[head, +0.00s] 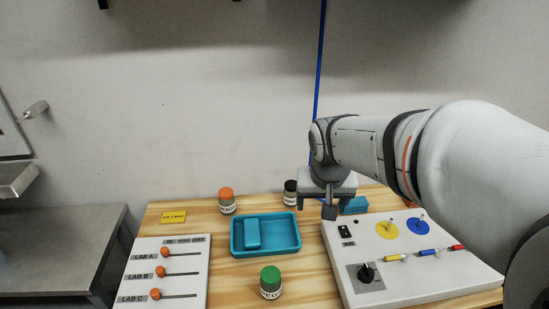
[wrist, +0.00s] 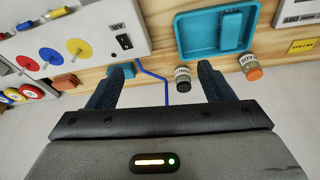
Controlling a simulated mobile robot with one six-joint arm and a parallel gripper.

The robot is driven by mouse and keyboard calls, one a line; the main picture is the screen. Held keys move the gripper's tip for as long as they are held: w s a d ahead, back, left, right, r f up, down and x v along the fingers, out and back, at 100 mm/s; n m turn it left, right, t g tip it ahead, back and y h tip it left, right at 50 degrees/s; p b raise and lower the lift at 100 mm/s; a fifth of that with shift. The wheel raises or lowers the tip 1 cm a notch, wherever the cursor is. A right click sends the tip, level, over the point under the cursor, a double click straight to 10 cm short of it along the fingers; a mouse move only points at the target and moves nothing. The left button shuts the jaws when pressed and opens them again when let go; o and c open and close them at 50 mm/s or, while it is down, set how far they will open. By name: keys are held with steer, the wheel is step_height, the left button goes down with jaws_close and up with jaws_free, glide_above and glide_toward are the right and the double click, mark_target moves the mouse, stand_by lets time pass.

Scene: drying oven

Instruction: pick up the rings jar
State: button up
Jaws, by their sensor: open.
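Three small labelled jars stand on the wooden table: one with an orange lid (head: 227,202), one with a black lid (head: 290,193) and one with a green lid (head: 271,284). Their labels are too small to read surely, so I cannot tell which is the rings jar. My gripper (head: 328,208) is open and empty, to the right of the black-lidded jar. In the wrist view, the black-lidded jar (wrist: 183,80) shows between my gripper's fingers (wrist: 165,72), nearer the right one. The orange-lidded jar (wrist: 248,68) lies right of them. The green-lidded jar is outside the wrist view.
A teal tray (head: 289,246) with a raised teal piece sits mid-table. A slider panel (head: 140,285) is at left, a control panel (head: 395,288) with knobs at right. A teal block (head: 355,205) stands behind the control panel. A blue cord (head: 319,70) runs down the wall near my gripper.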

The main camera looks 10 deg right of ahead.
steer(key=w+f+m, duration=0.1)
steer(key=w+f, duration=0.2)
steer(key=w, duration=0.5)
steer(key=w+f+m, duration=0.1)
steer(key=w+f, duration=0.2)
steer(key=w, duration=0.5)
steer(key=m+h, duration=0.1)
glide_above(291, 184)
steer(key=s, duration=0.3)
steer(key=shift+t, duration=0.3)
steer(key=f, duration=0.8)
steer(key=shift+a+f+p, duration=0.3)
steer(key=shift+f+p, duration=0.05)
steer(key=shift+p, duration=0.05)
steer(key=shift+w+p+x, duration=0.2)
steer(key=shift+p+x, duration=0.55)
steer(key=shift+x, duration=1.3)
steer(key=shift+w+p+x, duration=0.2)
steer(key=shift+p+x, duration=0.5)
steer(key=shift+x, duration=1.4)
steer(key=shift+a+r, duration=0.15)
steer(key=c, duration=1.1)
